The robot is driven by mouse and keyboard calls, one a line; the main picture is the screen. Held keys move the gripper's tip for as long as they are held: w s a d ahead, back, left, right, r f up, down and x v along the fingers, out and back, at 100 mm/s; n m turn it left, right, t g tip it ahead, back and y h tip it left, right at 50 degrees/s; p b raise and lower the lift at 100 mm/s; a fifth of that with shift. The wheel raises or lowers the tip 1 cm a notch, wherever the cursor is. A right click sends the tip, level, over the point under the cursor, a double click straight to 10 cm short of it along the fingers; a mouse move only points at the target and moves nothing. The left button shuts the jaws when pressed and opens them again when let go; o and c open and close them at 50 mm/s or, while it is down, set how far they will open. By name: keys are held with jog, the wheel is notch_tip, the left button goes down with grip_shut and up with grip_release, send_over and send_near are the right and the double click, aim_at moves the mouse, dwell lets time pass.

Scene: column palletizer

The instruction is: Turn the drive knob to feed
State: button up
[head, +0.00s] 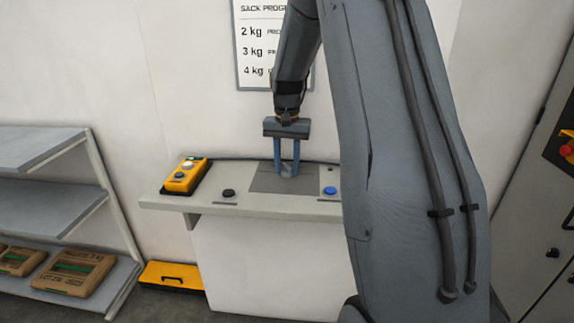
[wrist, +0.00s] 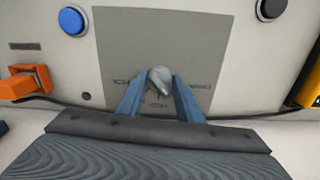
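The drive knob is a pale grey knob (wrist: 160,80) on a dark grey panel plate (wrist: 115,45) with lettering around it, upside down in the wrist view. The knob's tip points up and slightly left there. In the head view the knob (head: 287,173) shows only small on the plate (head: 262,182), partly behind the fingers. My gripper (head: 287,168) points down over the plate. Its two blue fingers stand apart on either side of the knob, and in the wrist view the gripper (wrist: 159,98) looks open. I cannot tell whether either finger touches the knob.
A black button (head: 228,193) and a blue button (head: 330,191) flank the plate on the shelf (head: 160,202). A yellow control box (head: 186,175) sits at left. An orange handle (wrist: 28,83) shows in the wrist view. Racking (head: 45,195) stands further left. My arm hides the shelf's right part.

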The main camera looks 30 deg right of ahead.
jog(key=c, duration=0.3)
jog(key=shift+m, duration=0.3)
jog(key=m, duration=0.3)
jog(key=shift+m, duration=2)
jog(key=shift+r, duration=0.1)
jog(key=o, duration=1)
jog(key=shift+o, duration=0.2)
